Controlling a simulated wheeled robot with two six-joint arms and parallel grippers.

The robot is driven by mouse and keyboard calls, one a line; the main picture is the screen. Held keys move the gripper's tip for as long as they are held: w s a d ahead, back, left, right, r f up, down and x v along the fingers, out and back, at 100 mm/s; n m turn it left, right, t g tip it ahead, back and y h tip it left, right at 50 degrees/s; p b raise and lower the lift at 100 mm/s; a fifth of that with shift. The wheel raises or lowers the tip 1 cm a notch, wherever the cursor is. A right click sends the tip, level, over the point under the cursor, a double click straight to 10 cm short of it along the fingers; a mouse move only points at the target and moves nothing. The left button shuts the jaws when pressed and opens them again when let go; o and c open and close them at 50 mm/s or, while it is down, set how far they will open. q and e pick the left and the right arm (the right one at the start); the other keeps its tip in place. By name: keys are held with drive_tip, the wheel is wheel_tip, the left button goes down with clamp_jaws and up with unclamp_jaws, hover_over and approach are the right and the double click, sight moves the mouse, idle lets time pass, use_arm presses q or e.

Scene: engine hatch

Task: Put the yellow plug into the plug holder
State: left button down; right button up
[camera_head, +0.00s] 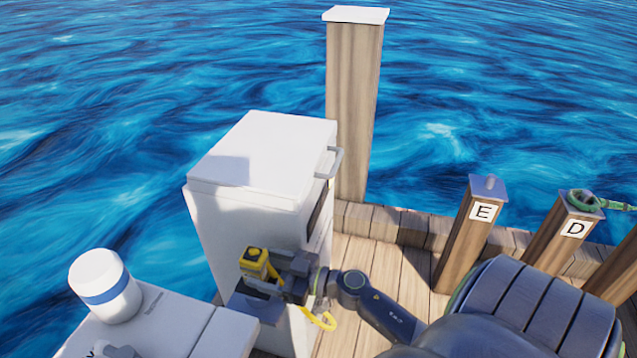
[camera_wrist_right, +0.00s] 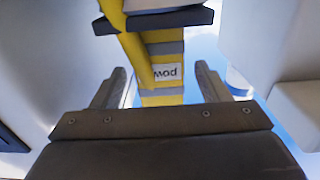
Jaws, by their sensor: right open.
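The yellow plug (camera_head: 254,262) stands upright at the front of the white cabinet, above a grey ledge (camera_head: 258,306) that looks like the plug holder. In the right wrist view the plug (camera_wrist_right: 163,75) has grey bands and an upside-down label, and a dark plate (camera_wrist_right: 155,21) crosses it near the top. How deep the plug sits in the holder is hidden. My right gripper (camera_head: 270,278) is open around the plug. In the wrist view its fingers (camera_wrist_right: 162,86) stand on both sides, with gaps.
The white cabinet (camera_head: 262,145) with a side handle rises behind the plug. A yellow cable (camera_head: 322,318) loops below my right wrist. A white jar (camera_head: 105,285) with a blue band stands on a white box at left. Posts marked E (camera_head: 470,235) and D (camera_head: 560,240) line the wooden dock.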

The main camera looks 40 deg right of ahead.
use_arm(q)
drive_tip(key=shift+w+f+b, duration=0.4)
drive_tip(key=shift+w+b, duration=0.2)
drive_tip(key=shift+b, duration=0.3)
use_arm(e)
drive_tip(key=v, duration=1.2)
drive_tip(key=shift+s+d, duration=0.2)
drive_tip(key=shift+s, duration=0.1)
use_arm(q)
drive_tip(key=shift+a, duration=0.1)
